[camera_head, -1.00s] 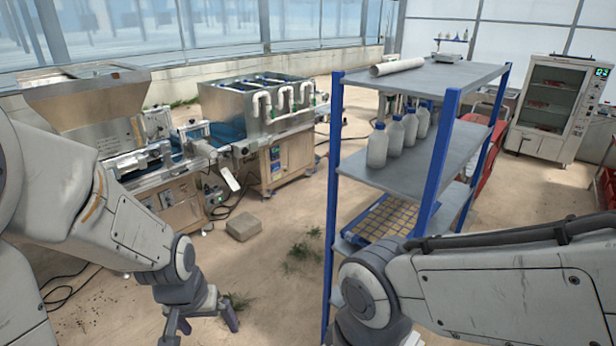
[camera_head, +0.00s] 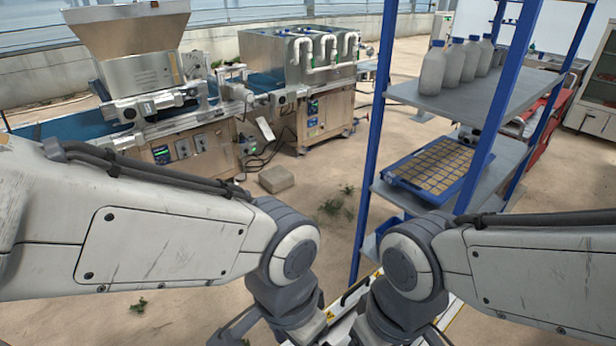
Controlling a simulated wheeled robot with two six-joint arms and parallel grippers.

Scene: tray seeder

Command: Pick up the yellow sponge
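I see no yellow sponge in the camera_head view. My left arm reaches in from the left, and its wrist is low in the middle. Only the top of my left gripper (camera_head: 240,326) shows there, and its fingertips are cut off by the bottom edge. My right arm comes in from the right, with its wrist close beside the left one. Its gripper fingers are below the picture. I see nothing held in either gripper.
A blue-posted shelf rack (camera_head: 478,130) stands right of centre, holding white bottles (camera_head: 432,70) and a blue tray (camera_head: 392,174) of brown squares. Seeding machinery (camera_head: 190,140) stands behind on the left. A tan block (camera_head: 277,179) lies on the otherwise fairly open floor.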

